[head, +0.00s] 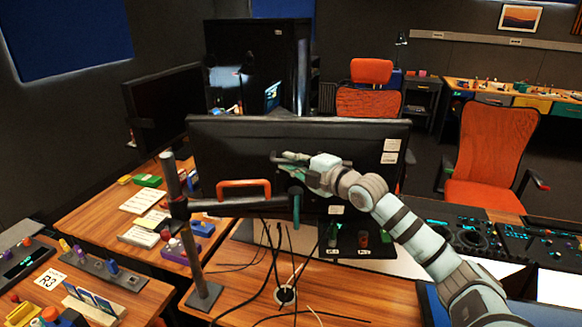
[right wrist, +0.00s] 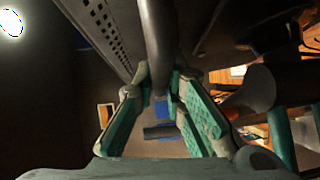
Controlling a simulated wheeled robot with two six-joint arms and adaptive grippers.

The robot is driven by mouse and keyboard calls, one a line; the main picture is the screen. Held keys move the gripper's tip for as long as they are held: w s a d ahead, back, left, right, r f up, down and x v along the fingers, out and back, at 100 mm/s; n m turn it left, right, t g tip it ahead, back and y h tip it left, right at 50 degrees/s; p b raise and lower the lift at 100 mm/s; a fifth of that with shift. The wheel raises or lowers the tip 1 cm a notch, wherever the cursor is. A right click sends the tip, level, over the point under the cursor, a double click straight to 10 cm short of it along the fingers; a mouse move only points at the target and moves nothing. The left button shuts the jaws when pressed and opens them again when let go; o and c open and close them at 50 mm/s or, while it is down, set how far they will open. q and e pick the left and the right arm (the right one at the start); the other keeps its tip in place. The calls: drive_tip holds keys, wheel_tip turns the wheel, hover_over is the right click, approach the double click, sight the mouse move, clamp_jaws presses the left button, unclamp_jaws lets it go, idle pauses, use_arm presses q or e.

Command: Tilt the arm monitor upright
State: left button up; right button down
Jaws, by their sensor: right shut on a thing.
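The arm monitor (head: 240,150) shows from behind in the head view, a wide dark panel on a jointed arm (head: 240,206) from a grey pole (head: 187,240) at the left. An orange handle (head: 243,184) is in front of its lower back. My right gripper (head: 284,158) is at the middle of the monitor's back. In the right wrist view its teal-padded fingers (right wrist: 157,100) are on both sides of a dark bar (right wrist: 155,45) and are shut on it. Which part of the monitor this bar is, I cannot tell. My left gripper is out of view.
Cables (head: 283,270) run over the wooden desk below the monitor. Another dark monitor (head: 165,100) stands to the left. Control panels (head: 470,240) lie at the right, and orange chairs (head: 490,150) stand behind.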

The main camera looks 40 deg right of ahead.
drive_tip(key=shift+w+d+r, duration=0.25)
drive_tip(key=shift+w+d, duration=0.15)
drive_tip(key=shift+w, duration=0.05)
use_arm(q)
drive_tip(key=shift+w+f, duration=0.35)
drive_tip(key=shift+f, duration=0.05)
use_arm(e)
drive_tip(key=c, duration=1.6)
unclamp_jaws()
drive_tip(key=shift+f, duration=0.1)
drive_tip(key=shift+c, duration=0.2)
